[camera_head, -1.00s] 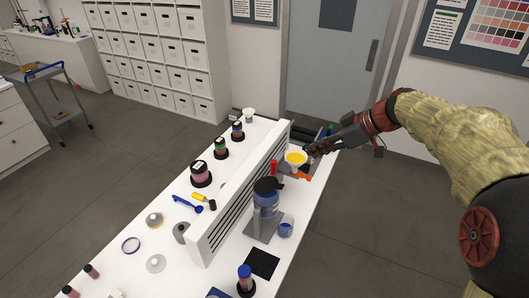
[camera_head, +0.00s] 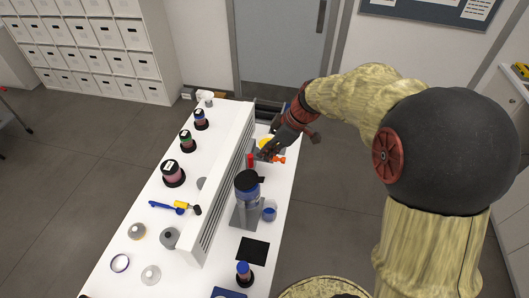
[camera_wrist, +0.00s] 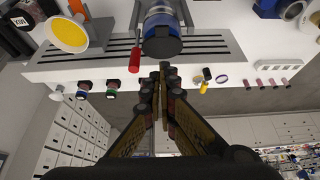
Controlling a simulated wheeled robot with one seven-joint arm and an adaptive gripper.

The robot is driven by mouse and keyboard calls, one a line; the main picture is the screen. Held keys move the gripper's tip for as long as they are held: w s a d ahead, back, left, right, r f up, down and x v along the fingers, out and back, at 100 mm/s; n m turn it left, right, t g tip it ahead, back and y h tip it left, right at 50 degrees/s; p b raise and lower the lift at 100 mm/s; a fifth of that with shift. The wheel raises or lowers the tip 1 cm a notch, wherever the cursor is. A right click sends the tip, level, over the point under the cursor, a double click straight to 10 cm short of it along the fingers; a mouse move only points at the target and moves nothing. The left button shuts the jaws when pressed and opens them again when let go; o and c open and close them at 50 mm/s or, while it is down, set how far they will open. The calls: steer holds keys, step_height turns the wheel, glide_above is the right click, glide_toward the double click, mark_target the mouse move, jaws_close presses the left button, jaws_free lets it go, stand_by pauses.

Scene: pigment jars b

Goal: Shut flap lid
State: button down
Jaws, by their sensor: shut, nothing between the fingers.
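A grey dispenser stand (camera_head: 246,214) holds a blue container (camera_head: 248,192) beside the slatted white partition. A dark round lid (camera_head: 246,179) sits at the container's top, with a small dark tab on its right side. I cannot tell whether the lid lies fully flat. My gripper (camera_head: 262,155) is shut and empty, behind the dispenser in the head view. In the wrist view, my shut fingertips (camera_wrist: 165,68) appear just below the dark lid (camera_wrist: 161,47) and the blue container (camera_wrist: 160,18). I see no clear contact.
A red handle (camera_head: 250,160), an orange piece (camera_head: 278,160) and a yellow-filled dish (camera_wrist: 68,34) are close to my gripper. The slatted partition (camera_head: 222,180) runs along the table. A blue cup (camera_head: 269,213) and black mat (camera_head: 253,250) lie nearer. Jars stand left of the partition.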

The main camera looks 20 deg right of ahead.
steer(key=p, duration=0.1)
glide_above(261, 178)
steer(key=a, duration=0.1)
steer(key=f, duration=0.6)
steer(key=shift+w, duration=0.35)
steer(key=f, duration=0.2)
steer(key=d+f+p, duration=0.1)
steer(key=shift+s+f, duration=0.25)
steer(key=shift+f, duration=0.35)
